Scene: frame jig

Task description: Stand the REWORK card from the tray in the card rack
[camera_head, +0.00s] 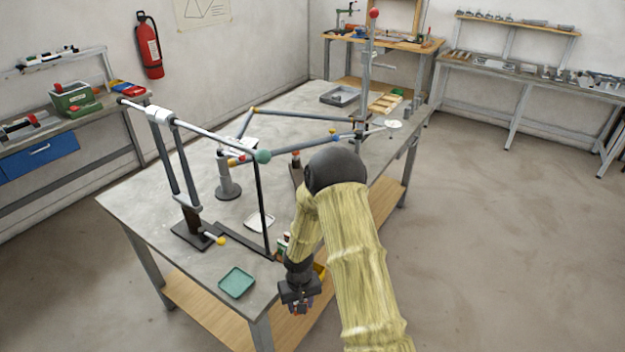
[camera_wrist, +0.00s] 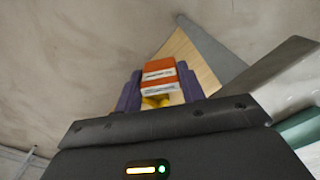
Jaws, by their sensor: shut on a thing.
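My gripper (camera_head: 299,296) hangs beyond the table's near edge, to the right of a teal tray (camera_head: 237,282). In the wrist view its purple fingers (camera_wrist: 160,90) are shut on an orange-red card (camera_wrist: 159,68) with white label bands. The print on the bands is too small to read. The teal tray looks empty, and a teal edge shows at the right of the wrist view (camera_wrist: 302,130). Small coloured items (camera_head: 284,242) stand on the table just behind my wrist, partly hidden by my arm. I cannot tell whether they are in the card rack.
A frame of grey bars with coloured joints (camera_head: 263,156) stands over the grey table (camera_head: 140,208). A pale shallow dish (camera_head: 259,221) and a grey post (camera_head: 228,178) stand under it. A wooden shelf (camera_head: 210,318) runs below the tabletop. Floor at the right is clear.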

